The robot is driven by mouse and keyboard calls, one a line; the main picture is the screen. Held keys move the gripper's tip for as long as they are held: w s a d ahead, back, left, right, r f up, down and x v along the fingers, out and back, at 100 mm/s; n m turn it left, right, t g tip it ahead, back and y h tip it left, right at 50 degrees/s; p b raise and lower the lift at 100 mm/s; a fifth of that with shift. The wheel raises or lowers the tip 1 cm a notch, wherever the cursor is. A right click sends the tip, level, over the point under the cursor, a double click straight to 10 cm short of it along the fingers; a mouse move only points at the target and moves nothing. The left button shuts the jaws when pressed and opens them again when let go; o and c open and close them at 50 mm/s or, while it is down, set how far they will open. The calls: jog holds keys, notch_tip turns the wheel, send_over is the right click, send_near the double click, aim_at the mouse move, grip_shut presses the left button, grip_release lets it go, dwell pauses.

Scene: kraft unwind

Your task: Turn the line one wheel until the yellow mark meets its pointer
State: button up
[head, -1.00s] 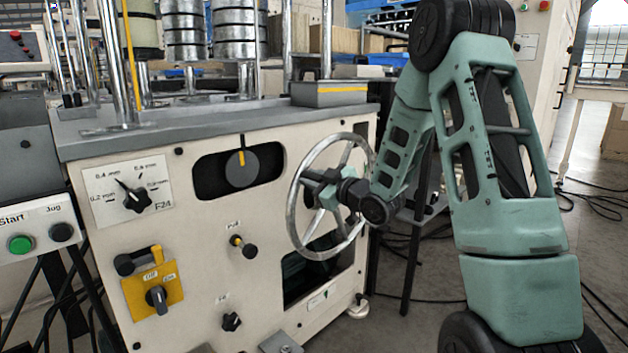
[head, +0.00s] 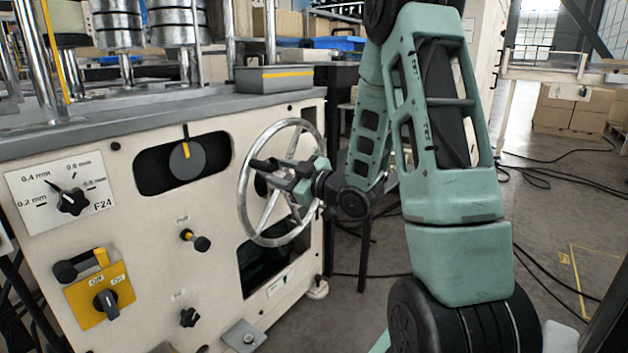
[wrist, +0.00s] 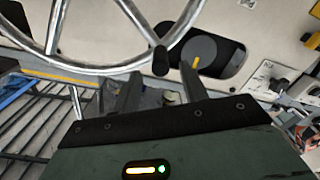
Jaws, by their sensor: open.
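The silver handwheel (head: 242,195) stands out from the cream machine's front at its right end. In the wrist view its rim and spokes (wrist: 100,70) cross the top left. My gripper (head: 258,173) is at the wheel, in front of its spokes. In the wrist view its two fingers (wrist: 160,72) are apart, with a black knob (wrist: 160,60) showing between the tips; I cannot tell whether they touch it. A dark round dial (head: 187,160) with an upright yellow mark (head: 186,132) sits in a black recess left of the wheel.
A thickness selector knob (head: 72,200), a yellow switch plate (head: 120,285) and small black knobs (head: 200,242) share the machine's front. A grey box (head: 275,78) sits on the machine top. Cables (head: 545,170) lie on the floor at right, where there is free room.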

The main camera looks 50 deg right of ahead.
jog(key=s+b, duration=1)
jog(key=b, duration=0.2)
jog(key=shift+s+d+b, duration=0.15)
jog(key=shift+d+b, duration=0.25)
dwell(0.3)
